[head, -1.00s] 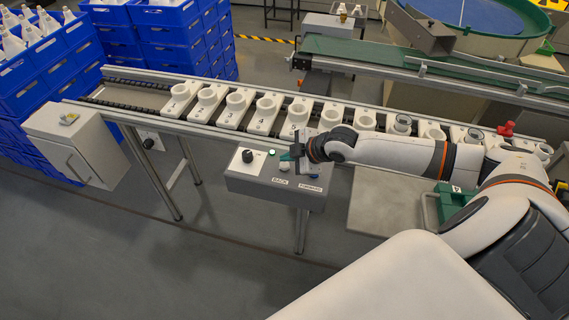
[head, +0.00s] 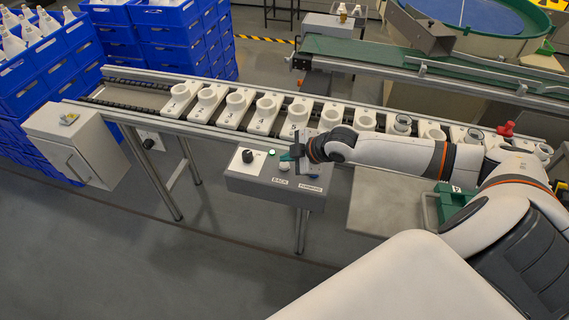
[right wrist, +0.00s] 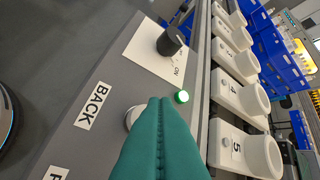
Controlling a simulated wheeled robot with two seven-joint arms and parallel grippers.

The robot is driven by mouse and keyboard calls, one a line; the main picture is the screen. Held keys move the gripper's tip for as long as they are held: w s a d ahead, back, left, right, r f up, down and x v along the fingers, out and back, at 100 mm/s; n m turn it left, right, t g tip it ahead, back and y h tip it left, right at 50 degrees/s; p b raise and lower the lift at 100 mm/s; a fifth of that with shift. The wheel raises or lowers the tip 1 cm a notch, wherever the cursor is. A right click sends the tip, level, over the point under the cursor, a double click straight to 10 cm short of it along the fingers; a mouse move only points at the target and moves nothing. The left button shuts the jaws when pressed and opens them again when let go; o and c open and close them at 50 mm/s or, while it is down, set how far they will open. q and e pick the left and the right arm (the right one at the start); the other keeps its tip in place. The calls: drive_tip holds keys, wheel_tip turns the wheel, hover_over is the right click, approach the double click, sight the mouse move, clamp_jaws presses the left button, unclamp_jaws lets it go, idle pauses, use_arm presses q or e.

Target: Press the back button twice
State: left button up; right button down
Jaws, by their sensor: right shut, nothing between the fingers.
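The grey control box (head: 262,184) stands in front of the conveyor. Its BACK label (head: 280,184) is on the front edge, and a pale round button (head: 284,167) sits above it. The right wrist view shows the BACK label (right wrist: 93,106) and the pale button (right wrist: 131,116), partly hidden behind my fingers. My right gripper (head: 287,157) is shut and empty, with its green fingertips (right wrist: 161,101) close over the button. I cannot tell whether they touch it. My left gripper is not in view.
A black knob (right wrist: 170,40) and a lit green lamp (right wrist: 182,96) sit on the same box. A second label (head: 311,189) is right of BACK. Numbered white holders (head: 263,115) line the conveyor behind. A grey cabinet (head: 77,146) stands at left.

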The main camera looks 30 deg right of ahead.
sight(288, 167)
drive_tip(key=shift+f, duration=0.4)
drive_tip(key=shift+f, duration=0.5)
idle(0.5)
idle(0.4)
drive_tip(key=shift+r+p, duration=0.9)
drive_tip(key=shift+r, duration=0.05)
wheel_tip(288, 167, up, 5)
drive_tip(key=p, duration=0.5)
drive_tip(key=shift+r, duration=0.1)
idle(0.3)
